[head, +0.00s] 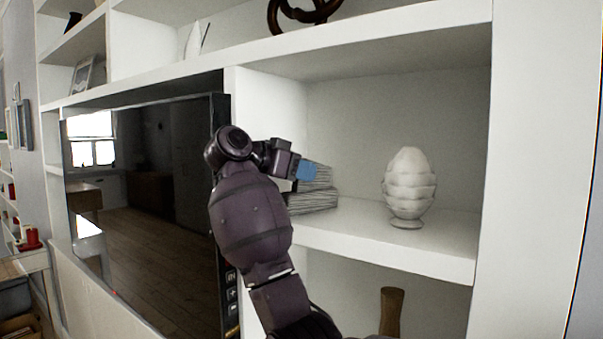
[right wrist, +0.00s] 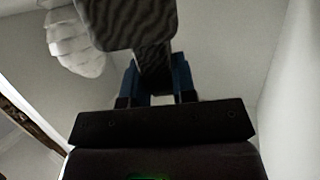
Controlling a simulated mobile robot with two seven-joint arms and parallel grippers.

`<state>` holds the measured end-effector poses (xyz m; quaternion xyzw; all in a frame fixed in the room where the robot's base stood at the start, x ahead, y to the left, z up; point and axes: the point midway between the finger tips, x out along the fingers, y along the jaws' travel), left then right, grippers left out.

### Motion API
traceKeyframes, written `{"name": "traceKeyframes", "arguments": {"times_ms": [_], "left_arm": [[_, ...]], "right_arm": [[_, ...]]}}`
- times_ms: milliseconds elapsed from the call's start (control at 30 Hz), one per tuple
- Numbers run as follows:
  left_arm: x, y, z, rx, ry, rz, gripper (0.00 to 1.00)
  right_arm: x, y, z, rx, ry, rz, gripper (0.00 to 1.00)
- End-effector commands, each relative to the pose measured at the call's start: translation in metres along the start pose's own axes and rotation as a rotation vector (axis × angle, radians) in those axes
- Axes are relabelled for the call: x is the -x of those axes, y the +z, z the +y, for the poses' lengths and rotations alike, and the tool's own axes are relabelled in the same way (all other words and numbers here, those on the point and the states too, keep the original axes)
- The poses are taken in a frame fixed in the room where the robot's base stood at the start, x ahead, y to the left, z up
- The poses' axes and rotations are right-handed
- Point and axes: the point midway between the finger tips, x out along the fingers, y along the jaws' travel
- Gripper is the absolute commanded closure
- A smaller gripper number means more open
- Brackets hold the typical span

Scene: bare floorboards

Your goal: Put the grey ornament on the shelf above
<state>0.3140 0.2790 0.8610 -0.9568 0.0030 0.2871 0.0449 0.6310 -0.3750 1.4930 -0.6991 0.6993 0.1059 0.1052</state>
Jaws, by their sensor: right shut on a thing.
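The grey ornament (head: 314,202) has fine ridges and two blocky ends, and shows at the left of the middle shelf compartment in the head view. My right gripper (head: 306,170) is shut on it; its blue fingertip covers part of the ornament. In the right wrist view the blue fingers (right wrist: 158,82) hold the narrow part of the ornament (right wrist: 124,20), whose wavy-patterned end fills the top. Whether its bottom touches the shelf board (head: 440,232) I cannot tell. My left gripper is not in view.
A white layered ornament (head: 409,185) stands upright to the right on the same board; it also shows in the wrist view (right wrist: 75,40). A dark knotted ornament (head: 303,12) sits on the shelf above. A brown vase (head: 391,312) stands below. A television (head: 150,200) is left.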

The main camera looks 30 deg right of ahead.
Motion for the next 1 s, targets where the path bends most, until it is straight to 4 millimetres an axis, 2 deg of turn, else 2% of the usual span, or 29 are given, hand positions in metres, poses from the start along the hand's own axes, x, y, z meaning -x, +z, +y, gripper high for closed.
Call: {"name": "traceKeyframes", "arguments": {"times_ms": [533,567,700,1000], "left_arm": [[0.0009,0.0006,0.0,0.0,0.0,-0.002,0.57],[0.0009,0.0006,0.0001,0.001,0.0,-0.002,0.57],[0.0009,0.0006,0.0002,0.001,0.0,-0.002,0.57],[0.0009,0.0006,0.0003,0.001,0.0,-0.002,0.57]], "right_arm": [[-0.0033,0.0108,0.0003,-0.001,0.0,0.0,1.0],[-0.0034,0.0108,0.0003,-0.001,0.0,0.0,0.72],[-0.0034,0.0105,0.0002,-0.001,0.0,0.0,0.5],[-0.003,0.0092,0.0002,-0.001,-0.001,0.0,0.49]]}}
